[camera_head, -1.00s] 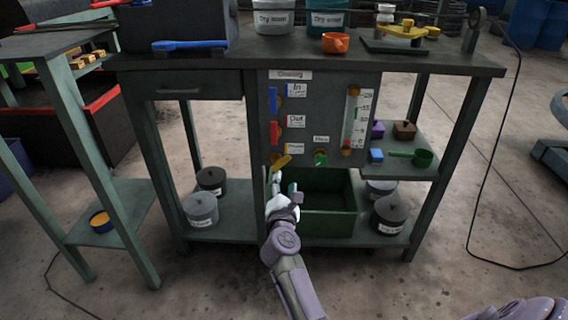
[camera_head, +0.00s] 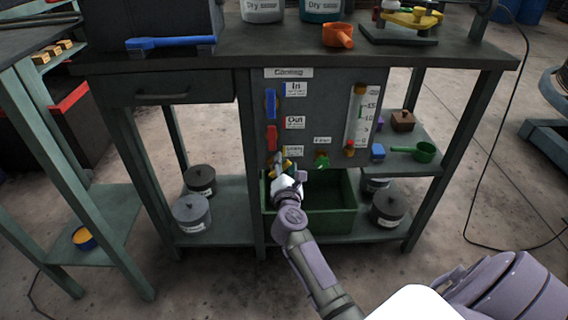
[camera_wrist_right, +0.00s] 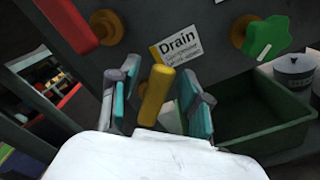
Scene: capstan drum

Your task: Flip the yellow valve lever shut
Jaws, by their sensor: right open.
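The yellow valve lever (camera_wrist_right: 157,92) sticks out from the front panel beside the "Drain" label (camera_wrist_right: 178,47). In the wrist view it stands nearly upright, leaning a little right at the top. My right gripper (camera_head: 284,170) is at the panel's lower edge and largely hides the lever in the head view. In the wrist view its teal-padded fingers are open, one on each side of the lever. Gaps show on both sides, so I see no clear contact. My left gripper is not in view.
Above are a red lever (camera_head: 272,138) and a blue lever (camera_head: 271,103). A green knob (camera_head: 322,161) sits just right of the gripper. A green bin (camera_head: 318,222) stands below. A column gauge (camera_head: 359,115) is further right on the panel.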

